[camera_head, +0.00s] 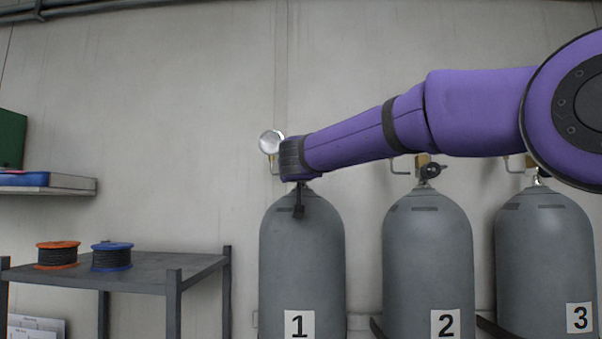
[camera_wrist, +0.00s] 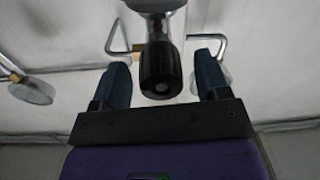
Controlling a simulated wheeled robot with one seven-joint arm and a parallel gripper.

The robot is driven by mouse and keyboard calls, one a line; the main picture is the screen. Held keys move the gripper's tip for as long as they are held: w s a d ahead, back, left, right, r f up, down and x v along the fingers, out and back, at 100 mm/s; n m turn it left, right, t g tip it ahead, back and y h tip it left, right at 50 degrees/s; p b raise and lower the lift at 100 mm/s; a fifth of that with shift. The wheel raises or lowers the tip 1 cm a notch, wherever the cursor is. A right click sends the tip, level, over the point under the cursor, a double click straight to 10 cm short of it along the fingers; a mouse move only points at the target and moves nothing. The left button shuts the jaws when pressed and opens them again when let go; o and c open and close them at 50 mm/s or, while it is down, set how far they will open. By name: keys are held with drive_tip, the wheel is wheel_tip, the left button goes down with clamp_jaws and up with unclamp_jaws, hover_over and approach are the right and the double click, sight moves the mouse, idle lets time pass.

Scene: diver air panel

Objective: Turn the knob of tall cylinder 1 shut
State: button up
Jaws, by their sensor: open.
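Tall cylinder 1 (camera_head: 302,260) is a grey tank with a rounded top and a white label "1", standing against the wall. In the head view my arm's end covers its valve and knob. In the wrist view its black knob (camera_wrist: 160,72) faces the camera, with a metal valve body behind it. My gripper (camera_wrist: 163,64) is open, with one dark blue finger on each side of the knob. Gaps show between the knob and both fingers, so neither appears to touch it. In the head view only a small dark part of the hand shows below my wrist.
Tall cylinder 2 (camera_head: 428,265) and tall cylinder 3 (camera_head: 545,255) stand to the right, with valves on top. A round gauge (camera_head: 271,141) is beside cylinder 1's valve. A dark table (camera_head: 190,266) with two cable spools stands left. A shelf (camera_head: 70,186) hangs above it.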

drive_tip(key=s, duration=1)
drive_tip(key=shift+s, duration=0.35)
